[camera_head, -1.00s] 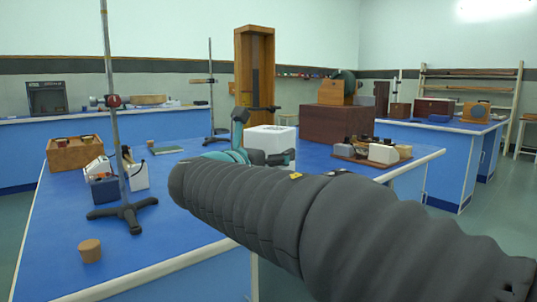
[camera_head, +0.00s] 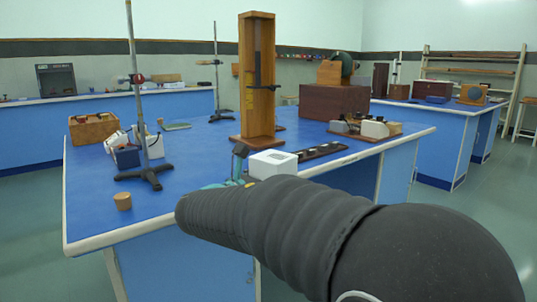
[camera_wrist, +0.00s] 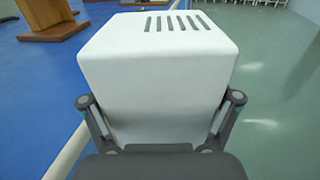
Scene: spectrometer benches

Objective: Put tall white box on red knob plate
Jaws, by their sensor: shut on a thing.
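The tall white box (camera_head: 274,163) is in my gripper, near the front edge of the blue bench in the head view. In the wrist view the box (camera_wrist: 160,75) fills the middle, with a row of dark slots in its face. My gripper (camera_wrist: 160,125) is shut on it, one finger at each side. In the head view my arm hides most of the gripper. I cannot make out a red knob plate for sure. A dark flat strip with light marks (camera_head: 322,151) lies on the bench just behind the box.
A tall wooden frame (camera_head: 257,30) stands behind the box. A metal stand (camera_head: 134,90) and a cork (camera_head: 122,201) are at left. A dark wooden box (camera_head: 333,102) and a board with small parts (camera_head: 340,131) are at right.

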